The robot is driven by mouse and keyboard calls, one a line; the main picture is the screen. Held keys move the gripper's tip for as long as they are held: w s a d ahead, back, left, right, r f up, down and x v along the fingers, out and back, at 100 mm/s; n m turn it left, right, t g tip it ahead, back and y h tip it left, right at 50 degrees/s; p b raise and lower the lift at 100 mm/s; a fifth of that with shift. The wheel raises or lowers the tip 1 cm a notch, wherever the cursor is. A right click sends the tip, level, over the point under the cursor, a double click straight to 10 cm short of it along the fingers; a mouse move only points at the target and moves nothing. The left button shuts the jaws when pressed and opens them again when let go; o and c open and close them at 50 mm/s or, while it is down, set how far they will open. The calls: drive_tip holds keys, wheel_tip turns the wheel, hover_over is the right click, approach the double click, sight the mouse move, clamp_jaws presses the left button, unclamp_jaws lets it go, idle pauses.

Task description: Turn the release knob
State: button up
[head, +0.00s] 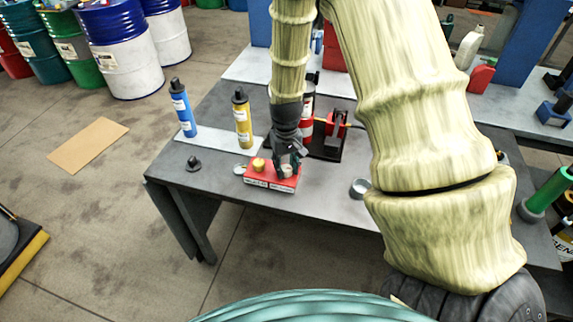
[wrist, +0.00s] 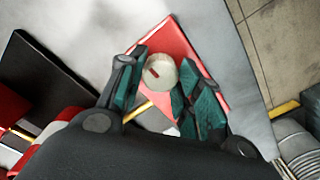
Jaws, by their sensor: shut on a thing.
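A red control box (head: 258,179) sits near the front edge of the grey table, with a white label strip on its front. A yellow round knob (head: 258,163) stands on its left part. My gripper (head: 288,166) points down over the right part of the box. In the wrist view, my gripper (wrist: 165,78) is shut on a pale round knob (wrist: 161,71) with a short red mark on top, which I take as the release knob. One teal-padded finger is on each side of it. The red box (wrist: 152,39) shows behind it. The label text is too small to read.
A blue bottle (head: 183,112) and a yellow bottle (head: 242,122) stand on the table to the left. A black knob-like part (head: 193,163) lies near the left edge. A small metal cup (head: 360,188) is to the right. A red device (head: 337,124) stands behind my gripper.

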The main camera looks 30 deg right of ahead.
sight(286, 167)
drive_tip(key=shift+w+d+m, duration=0.1)
drive_tip(key=shift+w+m, duration=0.05)
drive_tip(key=shift+m, duration=0.15)
drive_tip(key=o, duration=1)
drive_tip(key=shift+o, duration=0.2)
wheel_tip(286, 167, up, 12)
idle(0.7)
